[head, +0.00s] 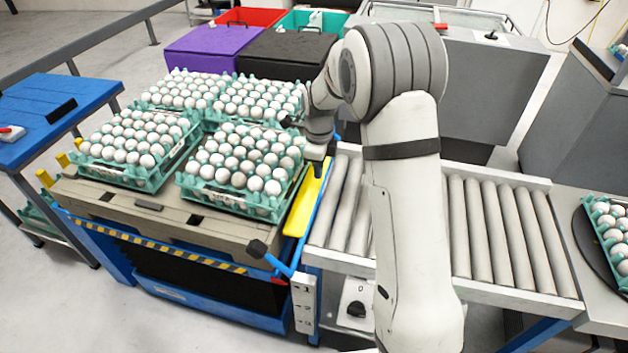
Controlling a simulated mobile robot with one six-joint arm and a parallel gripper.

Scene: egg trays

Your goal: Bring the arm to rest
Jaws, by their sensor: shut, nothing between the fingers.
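My arm rises over the roller conveyor and bends down to the left at its top. My gripper (316,165) points down just right of the stacked egg trays, above the yellow strip at the platform's edge. It is small and partly hidden in this view. It is shut with no egg or tray in it. The near right egg tray (222,200) is green, full of white eggs, and is closest to my gripper. More full trays stand beside and behind it on the pallet (150,215).
The roller conveyor (510,232) lies right of the pallet and looks empty. Another egg tray (592,222) sits at the far right. A blue table (35,108) is at the left. Purple (205,50) and black (283,60) boxes stand behind.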

